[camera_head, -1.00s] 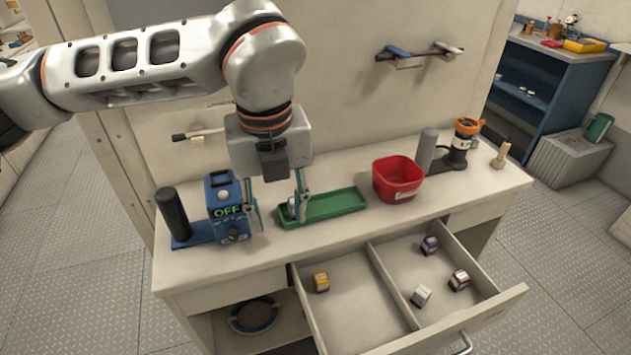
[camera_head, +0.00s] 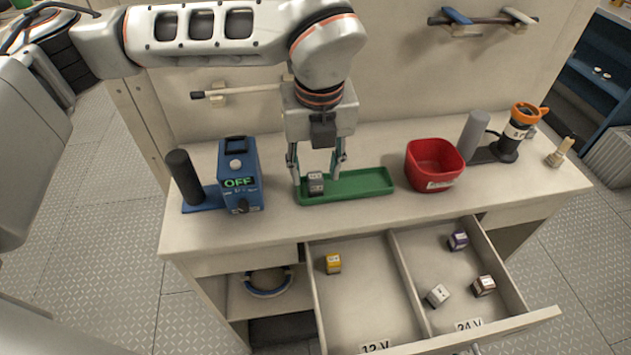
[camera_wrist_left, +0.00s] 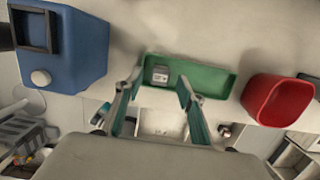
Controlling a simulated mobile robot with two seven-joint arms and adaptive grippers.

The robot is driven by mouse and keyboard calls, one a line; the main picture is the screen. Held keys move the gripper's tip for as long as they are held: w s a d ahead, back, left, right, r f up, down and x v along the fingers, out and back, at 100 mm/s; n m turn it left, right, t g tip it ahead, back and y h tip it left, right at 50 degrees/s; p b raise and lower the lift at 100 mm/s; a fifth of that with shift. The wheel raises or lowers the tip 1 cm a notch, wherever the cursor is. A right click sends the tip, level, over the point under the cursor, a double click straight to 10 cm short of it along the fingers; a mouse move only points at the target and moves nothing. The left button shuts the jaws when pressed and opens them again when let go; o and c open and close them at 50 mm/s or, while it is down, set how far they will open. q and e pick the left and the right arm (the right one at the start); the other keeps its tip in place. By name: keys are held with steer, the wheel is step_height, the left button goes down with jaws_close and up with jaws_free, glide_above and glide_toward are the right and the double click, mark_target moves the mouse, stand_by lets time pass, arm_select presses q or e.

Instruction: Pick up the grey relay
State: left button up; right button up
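The grey relay (camera_head: 316,183) is a small grey block with a pale labelled top, in the left end of the green tray (camera_head: 365,184). It also shows in the left wrist view (camera_wrist_left: 160,75), inside the tray (camera_wrist_left: 215,82). My left gripper (camera_head: 317,176) points down over that end of the tray, fingers spread. In both views one finger shows on each side of the relay, with gaps. In the left wrist view the gripper (camera_wrist_left: 158,84) is empty. I cannot tell whether the fingertips reach the relay's height. My right gripper is out of view.
A blue device reading OFF (camera_head: 240,175) stands close left of the gripper. A red bin (camera_head: 434,165) stands right of the tray, with a grey cylinder (camera_head: 474,135) beyond. Below, an open divided drawer (camera_head: 365,300) holds a yellow relay (camera_head: 333,263) and several others.

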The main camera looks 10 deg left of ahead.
arm_select(q)
steer(key=shift+w+f, duration=0.1)
steer(key=shift+f, duration=0.7)
steer(key=c, duration=1.1)
steer(key=shift+o, duration=0.2)
steer(key=shift+r, duration=0.1)
